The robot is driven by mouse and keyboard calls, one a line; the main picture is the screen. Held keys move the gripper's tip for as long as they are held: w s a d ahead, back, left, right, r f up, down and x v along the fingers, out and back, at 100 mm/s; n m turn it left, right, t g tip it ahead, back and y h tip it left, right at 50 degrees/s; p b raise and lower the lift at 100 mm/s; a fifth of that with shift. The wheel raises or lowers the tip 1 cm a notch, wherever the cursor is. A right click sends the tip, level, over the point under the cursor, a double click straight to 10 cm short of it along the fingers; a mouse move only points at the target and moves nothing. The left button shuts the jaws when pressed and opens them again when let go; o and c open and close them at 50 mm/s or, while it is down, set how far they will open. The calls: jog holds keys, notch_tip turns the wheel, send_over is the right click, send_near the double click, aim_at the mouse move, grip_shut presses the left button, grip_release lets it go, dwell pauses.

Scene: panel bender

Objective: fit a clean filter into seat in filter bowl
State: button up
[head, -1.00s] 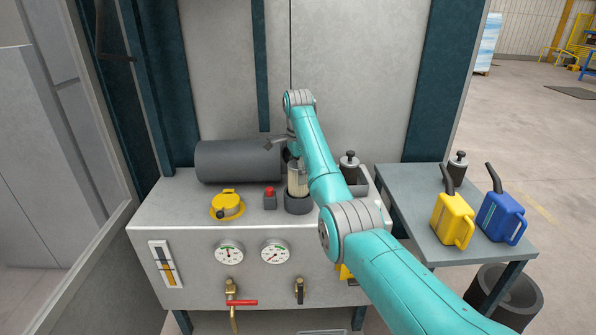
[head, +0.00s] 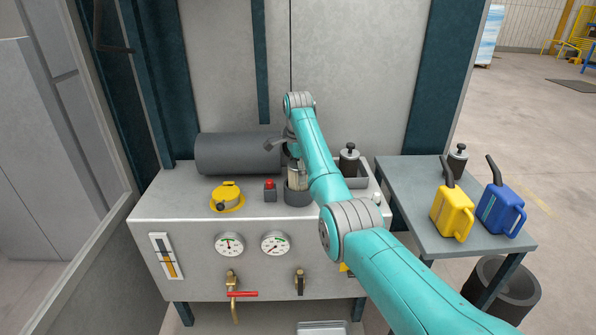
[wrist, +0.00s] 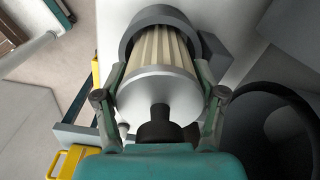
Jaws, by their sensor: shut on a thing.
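The clean filter (wrist: 165,60), cream and pleated with a silver end cap and dark knob, is between the two fingers of my gripper (wrist: 158,78) in the wrist view. My gripper is shut on it. In the head view the filter (head: 297,176) stands about upright, its lower part inside the dark grey filter bowl (head: 297,197) on the bench. In the wrist view the bowl (wrist: 168,17) surrounds the filter's far end. The seat inside is hidden, so I cannot tell whether the filter touches it. My arm partly covers the gripper in the head view.
A large grey cylinder (head: 238,154) lies behind the bowl. A red button (head: 269,186) and a yellow cap (head: 227,197) are to the left. A dark filter (head: 349,158) stands in a tray at right. The side table (head: 405,190) carries yellow and blue cans and another dark filter (head: 457,160).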

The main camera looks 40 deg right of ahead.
jog(key=shift+f, duration=1.05)
jog(key=shift+f, duration=0.15)
jog(key=o, duration=1.4)
notch_tip(320, 180, up, 8)
jog(key=shift+f, duration=0.2)
